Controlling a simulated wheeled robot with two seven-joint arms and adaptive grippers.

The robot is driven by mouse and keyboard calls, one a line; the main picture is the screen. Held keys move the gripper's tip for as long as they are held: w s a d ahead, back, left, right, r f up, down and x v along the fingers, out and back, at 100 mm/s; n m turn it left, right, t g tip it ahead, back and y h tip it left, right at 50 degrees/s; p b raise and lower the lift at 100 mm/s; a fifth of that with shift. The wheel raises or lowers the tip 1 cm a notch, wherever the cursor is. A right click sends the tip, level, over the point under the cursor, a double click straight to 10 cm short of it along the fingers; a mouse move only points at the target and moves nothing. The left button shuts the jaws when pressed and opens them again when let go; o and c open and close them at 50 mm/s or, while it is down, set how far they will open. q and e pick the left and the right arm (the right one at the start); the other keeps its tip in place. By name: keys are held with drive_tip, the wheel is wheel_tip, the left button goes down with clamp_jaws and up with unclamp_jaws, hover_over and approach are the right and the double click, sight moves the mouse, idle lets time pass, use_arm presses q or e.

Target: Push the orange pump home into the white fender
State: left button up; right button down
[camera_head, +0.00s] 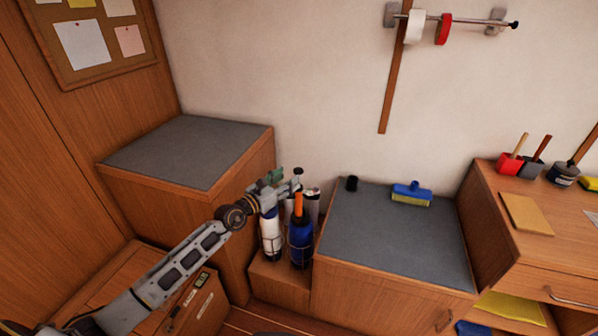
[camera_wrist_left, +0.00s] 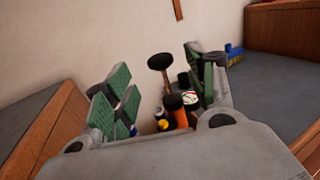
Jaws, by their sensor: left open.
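The orange pump (camera_head: 299,205) stands upright at the top of a blue fender (camera_head: 301,243); I cannot tell whether it sits in it or before it. The white fender (camera_head: 270,238) stands just left of the blue one. In the left wrist view the orange pump (camera_wrist_left: 175,107) shows low between my fingers, with a black knob (camera_wrist_left: 160,62) on a thin rod rising above it. My left gripper (camera_head: 281,182) is over the fenders. The wrist view shows its green-padded fingers (camera_wrist_left: 160,95) apart, with nothing clamped. The fenders' lower parts are partly hidden by wire holders.
A grey-topped cabinet (camera_head: 190,150) stands left of the fenders and a lower one (camera_head: 390,235) to the right. A wooden desk (camera_head: 545,225) is at far right.

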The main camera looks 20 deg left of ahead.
sight(295, 173)
use_arm(q)
drive_tip(key=shift+x, duration=2.3)
drive_tip(key=shift+b+x, duration=0.3)
drive_tip(key=shift+x, duration=0.5)
drive_tip(key=shift+w+d, duration=0.2)
drive_tip(key=shift+w, duration=0.05)
use_arm(e)
drive_tip(key=shift+w+a+r, duration=0.25)
drive_tip(key=shift+w+a, duration=0.25)
drive_tip(key=shift+w, duration=0.3)
use_arm(q)
drive_tip(key=c, duration=1.1)
drive_tip(key=o, duration=0.4)
drive_tip(key=c, duration=0.4)
drive_tip(key=shift+r, duration=0.1)
clamp_jaws()
